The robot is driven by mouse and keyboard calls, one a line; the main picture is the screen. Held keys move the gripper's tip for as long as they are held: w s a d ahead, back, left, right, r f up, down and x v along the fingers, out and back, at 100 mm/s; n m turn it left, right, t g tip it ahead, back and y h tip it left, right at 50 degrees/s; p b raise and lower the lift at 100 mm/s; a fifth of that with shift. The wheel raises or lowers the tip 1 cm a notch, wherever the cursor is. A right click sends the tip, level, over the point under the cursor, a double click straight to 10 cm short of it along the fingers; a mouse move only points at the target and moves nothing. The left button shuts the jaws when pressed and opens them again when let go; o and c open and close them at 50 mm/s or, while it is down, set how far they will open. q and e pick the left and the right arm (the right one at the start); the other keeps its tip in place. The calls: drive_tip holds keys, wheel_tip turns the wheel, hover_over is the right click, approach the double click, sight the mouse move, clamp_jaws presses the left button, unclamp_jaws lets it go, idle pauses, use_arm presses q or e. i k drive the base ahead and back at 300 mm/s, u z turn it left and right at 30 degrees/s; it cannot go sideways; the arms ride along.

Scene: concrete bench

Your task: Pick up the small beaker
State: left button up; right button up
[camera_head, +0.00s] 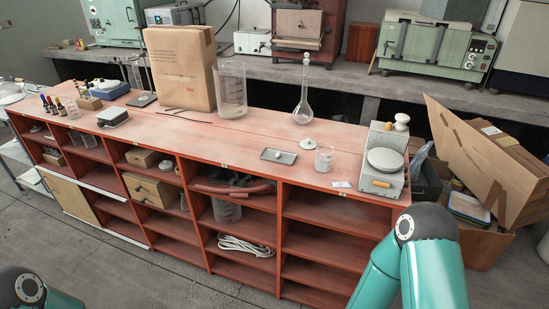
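A small clear glass beaker (324,159) stands upright near the front edge of the reddish wooden bench (190,135), right of centre. A much larger clear beaker (230,92) stands further back on the bench, beside the brown paper package. My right arm shows at the lower right and a part of my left arm at the lower left corner. Neither gripper is in view, and nothing touches the small beaker.
A balance (381,160) stands right of the small beaker. A small tray (279,156), a white lid-like piece (306,143) and a tall volumetric flask (304,95) are near it. The package (180,68) stands at the back. An open cardboard box (490,160) is beyond the bench's right end.

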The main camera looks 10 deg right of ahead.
sight(324, 159)
drive_tip(key=z, duration=0.2)
drive_tip(key=i, duration=0.25)
drive_tip(key=u, duration=2.3)
drive_tip(key=k, duration=2.3)
drive_tip(key=z, duration=1.05)
drive_tip(key=i, duration=1)
drive_tip(key=u, duration=0.15)
